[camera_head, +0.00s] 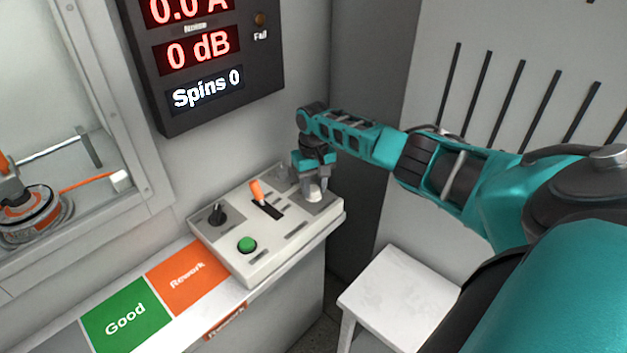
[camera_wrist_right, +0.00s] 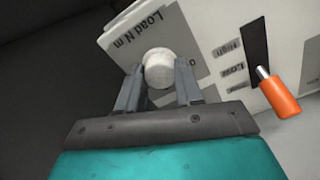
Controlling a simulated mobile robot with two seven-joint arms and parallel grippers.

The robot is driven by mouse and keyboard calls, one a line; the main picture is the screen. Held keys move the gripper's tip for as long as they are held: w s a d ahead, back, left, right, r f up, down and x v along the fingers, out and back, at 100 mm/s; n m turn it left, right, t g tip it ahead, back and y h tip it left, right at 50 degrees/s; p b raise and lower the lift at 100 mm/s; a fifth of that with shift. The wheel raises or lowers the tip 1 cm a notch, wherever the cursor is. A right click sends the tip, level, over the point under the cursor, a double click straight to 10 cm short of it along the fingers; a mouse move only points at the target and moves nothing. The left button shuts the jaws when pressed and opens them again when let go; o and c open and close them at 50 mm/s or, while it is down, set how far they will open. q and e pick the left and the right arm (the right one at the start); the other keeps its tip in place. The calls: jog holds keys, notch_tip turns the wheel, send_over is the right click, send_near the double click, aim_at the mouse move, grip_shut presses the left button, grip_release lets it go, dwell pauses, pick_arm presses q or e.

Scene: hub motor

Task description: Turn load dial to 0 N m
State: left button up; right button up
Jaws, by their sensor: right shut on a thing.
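The load dial (camera_wrist_right: 159,68) is a pale round knob on the control panel, beside the "Load N m" label in the right wrist view. My right gripper (camera_wrist_right: 158,84) is shut on it, one finger on each side. In the head view my right gripper (camera_head: 314,186) reaches down onto the right end of the control panel (camera_head: 285,238) and covers most of the dial. The dial's pointer and most of its scale are hidden, so its setting cannot be read. My left gripper is not in view.
The panel also carries an orange-handled lever (camera_head: 257,191), a black knob (camera_head: 216,214) and a green button (camera_head: 247,245). A dark display (camera_head: 205,60) hangs above. Green "Good" (camera_head: 127,317) and orange "Rework" (camera_head: 188,275) areas lie to the left. A white stool (camera_head: 398,291) stands at lower right.

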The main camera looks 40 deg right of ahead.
aim_at(314, 188)
jog(key=o, duration=1)
jog(key=shift+o, duration=0.2)
notch_tip(314, 188, up, 13)
jog(key=shift+p, duration=0.35)
